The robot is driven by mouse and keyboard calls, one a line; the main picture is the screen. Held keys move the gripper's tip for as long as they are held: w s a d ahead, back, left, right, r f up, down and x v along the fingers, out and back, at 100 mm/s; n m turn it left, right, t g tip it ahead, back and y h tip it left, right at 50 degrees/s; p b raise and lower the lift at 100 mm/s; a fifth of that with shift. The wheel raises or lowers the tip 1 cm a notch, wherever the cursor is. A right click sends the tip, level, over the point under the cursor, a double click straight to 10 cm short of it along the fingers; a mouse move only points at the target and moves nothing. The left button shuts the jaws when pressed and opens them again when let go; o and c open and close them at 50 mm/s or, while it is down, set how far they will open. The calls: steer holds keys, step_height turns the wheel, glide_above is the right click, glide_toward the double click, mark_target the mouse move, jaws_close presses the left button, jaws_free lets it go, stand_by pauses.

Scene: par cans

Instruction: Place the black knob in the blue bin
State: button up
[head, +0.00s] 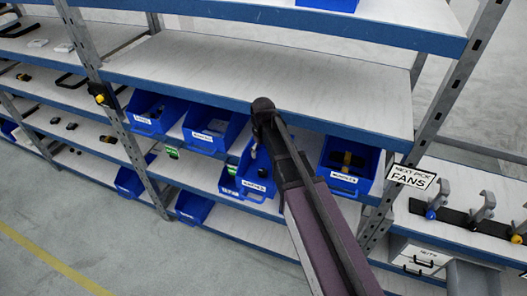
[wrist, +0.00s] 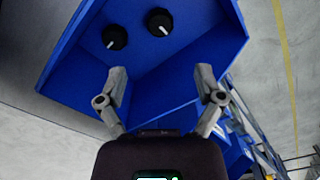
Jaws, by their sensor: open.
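Two black knobs, each with a white pointer line, show in the wrist view: one knob (wrist: 115,38) left of centre and another knob (wrist: 159,21) near the top middle. Both lie inside a blue bin (wrist: 200,60). My gripper (wrist: 160,72) is open and empty, its two grey fingers spread at the bin, short of the knobs in the picture. In the head view my arm reaches over a blue bin (head: 257,186) on the shelf and hides part of it. The gripper fingers are not clear there.
Other blue bins stand along the shelf: one at right (head: 347,165) with dark and orange items, others at left (head: 212,128) and (head: 153,112). A shelf board (head: 270,85) lies above them. A metal post (head: 440,110) and a "FANS" sign (head: 411,177) stand right.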

steer(key=shift+r, duration=0.2)
stand_by(0.6)
steer(key=s+d+m, duration=0.6)
steer(key=s+d, duration=0.8)
steer(key=d, duration=0.5)
steer(key=shift+s+d, duration=0.2)
steer(key=shift+f, duration=0.1)
step_height(320, 180, down, 12)
steer(key=b, duration=1.2)
steer(key=c, duration=0.4)
